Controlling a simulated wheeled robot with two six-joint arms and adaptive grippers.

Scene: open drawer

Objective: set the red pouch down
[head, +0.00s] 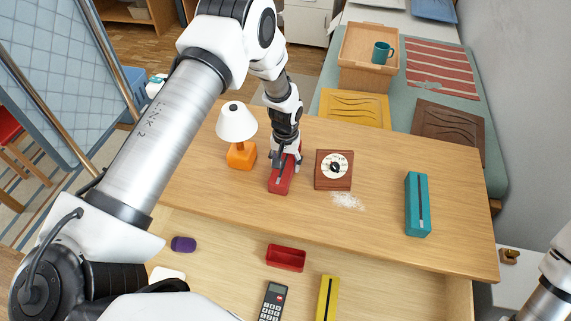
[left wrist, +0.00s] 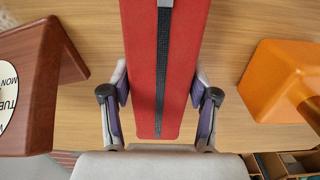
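The red pouch (head: 280,182), with a dark zip along it, is at the tabletop (head: 380,220) between the lamp and the calendar block. My left gripper (head: 286,160) reaches down over its far part. In the left wrist view the red pouch (left wrist: 160,50) lies between the two fingers (left wrist: 160,95), whose tips meet its sides; the gripper looks shut on it. I cannot tell whether the pouch rests on the wood or hangs just above it. My right gripper is out of view; only part of that arm shows at the lower right.
An orange-based lamp (head: 241,155) stands left, a brown calendar block (head: 334,170) right, with white grains (head: 347,201) before it. A teal pouch (head: 418,205) lies farther right. The open drawer below holds a red tray (head: 286,257), calculator (head: 272,302), yellow pouch (head: 327,298) and purple item (head: 183,244).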

